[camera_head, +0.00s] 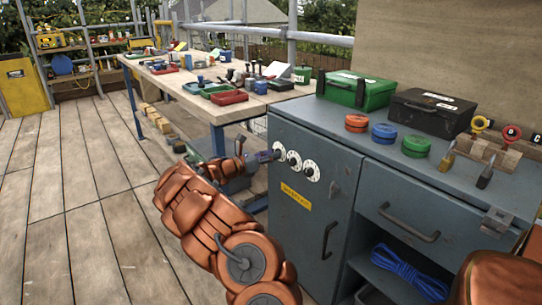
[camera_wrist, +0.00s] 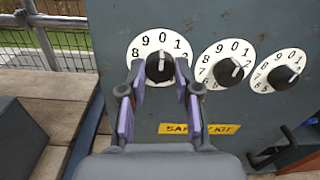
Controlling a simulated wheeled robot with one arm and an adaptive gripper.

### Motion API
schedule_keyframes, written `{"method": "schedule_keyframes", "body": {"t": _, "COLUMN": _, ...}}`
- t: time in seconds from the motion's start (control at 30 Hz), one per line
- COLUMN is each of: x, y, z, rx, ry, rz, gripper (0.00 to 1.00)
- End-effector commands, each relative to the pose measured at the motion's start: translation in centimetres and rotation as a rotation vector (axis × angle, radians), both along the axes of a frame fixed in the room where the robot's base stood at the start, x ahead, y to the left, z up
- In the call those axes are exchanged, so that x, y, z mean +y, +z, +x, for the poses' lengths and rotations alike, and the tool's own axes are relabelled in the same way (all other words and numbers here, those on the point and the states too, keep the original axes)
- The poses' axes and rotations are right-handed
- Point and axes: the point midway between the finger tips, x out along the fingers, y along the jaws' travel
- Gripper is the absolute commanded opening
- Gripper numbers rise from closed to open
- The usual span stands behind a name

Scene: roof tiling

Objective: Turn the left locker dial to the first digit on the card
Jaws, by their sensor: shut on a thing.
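The left dial (camera_wrist: 147,43) is a white number disc with a black knob (camera_wrist: 159,66) on the grey locker front. Digits 9, 0 and 1 read along its top, and a pale mark on the knob points up near the 0. My gripper (camera_wrist: 160,76) is shut on this knob, with a purple-padded finger on either side. The lower part of the disc is hidden by my fingers. In the head view my gripper (camera_head: 270,156) reaches the left dial (camera_head: 279,149) from the left. I cannot make out a card with digits.
A middle dial (camera_wrist: 207,67) and a right dial (camera_wrist: 262,80) sit close to the right. Below is a yellow label (camera_wrist: 172,128). The locker top holds a green box (camera_head: 356,90), a black box (camera_head: 430,112) and coloured discs. A cluttered workbench (camera_head: 215,108) stands behind.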

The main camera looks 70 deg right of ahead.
Motion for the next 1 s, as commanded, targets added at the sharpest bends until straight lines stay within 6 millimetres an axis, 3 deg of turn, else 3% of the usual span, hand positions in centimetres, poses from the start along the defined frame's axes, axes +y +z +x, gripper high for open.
{"method": "schedule_keyframes", "body": {"t": 0.47, "x": 0.02, "y": -0.18, "z": 0.06, "rx": -0.092, "ry": 0.001, "rz": -0.052, "gripper": 0.0}}
{"method": "schedule_keyframes", "body": {"t": 1.0, "x": 0.03, "y": -0.39, "z": 0.05, "rx": -0.506, "ry": 0.002, "rz": -0.29, "gripper": 0.0}}
